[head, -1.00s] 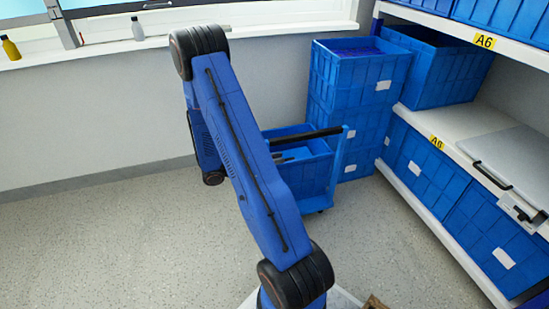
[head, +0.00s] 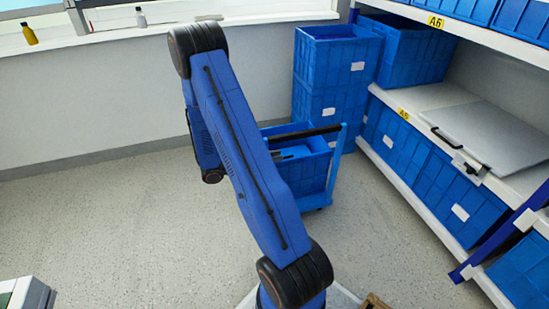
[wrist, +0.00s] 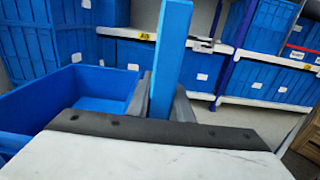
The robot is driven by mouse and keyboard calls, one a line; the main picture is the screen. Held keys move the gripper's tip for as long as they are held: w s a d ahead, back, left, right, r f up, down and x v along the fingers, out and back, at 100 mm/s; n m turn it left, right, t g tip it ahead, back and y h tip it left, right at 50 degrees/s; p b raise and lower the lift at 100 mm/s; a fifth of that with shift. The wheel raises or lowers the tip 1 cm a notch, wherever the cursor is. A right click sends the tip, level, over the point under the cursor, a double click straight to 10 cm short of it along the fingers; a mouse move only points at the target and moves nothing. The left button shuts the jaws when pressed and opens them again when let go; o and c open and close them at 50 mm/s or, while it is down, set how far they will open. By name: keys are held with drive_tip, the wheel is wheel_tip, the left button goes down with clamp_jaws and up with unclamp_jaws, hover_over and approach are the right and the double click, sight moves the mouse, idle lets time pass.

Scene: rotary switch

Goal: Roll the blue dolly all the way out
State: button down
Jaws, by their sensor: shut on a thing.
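The blue dolly (head: 311,172) is a small open cart with blue posts and a black handle bar (head: 303,134). In the head view it stands on the floor, partly hidden behind my blue arm. In the wrist view its open bin (wrist: 75,85) is at left and a blue upright post (wrist: 171,55) rises in the middle. My gripper (wrist: 162,100) has a grey finger on each side of this post and is shut on the dolly. In the head view my arm and the dolly hide most of the gripper.
Stacked blue bins (head: 334,75) stand behind the dolly. A white shelf rack (head: 420,195) with blue bins runs along the right, with a blue upright (head: 500,238) near it. The floor (head: 120,220) at left is open. A pale box (head: 25,295) is at the lower left.

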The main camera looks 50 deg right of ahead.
drive_tip(key=shift+s+a, duration=0.15)
drive_tip(key=shift+s, duration=0.1)
drive_tip(key=c, duration=1.6)
unclamp_jaws()
drive_tip(key=shift+a, duration=0.1)
drive_tip(key=v, duration=1.7)
drive_tip(key=shift+w+a, duration=0.1)
drive_tip(key=shift+w, duration=0.15)
drive_tip(key=shift+f, duration=0.1)
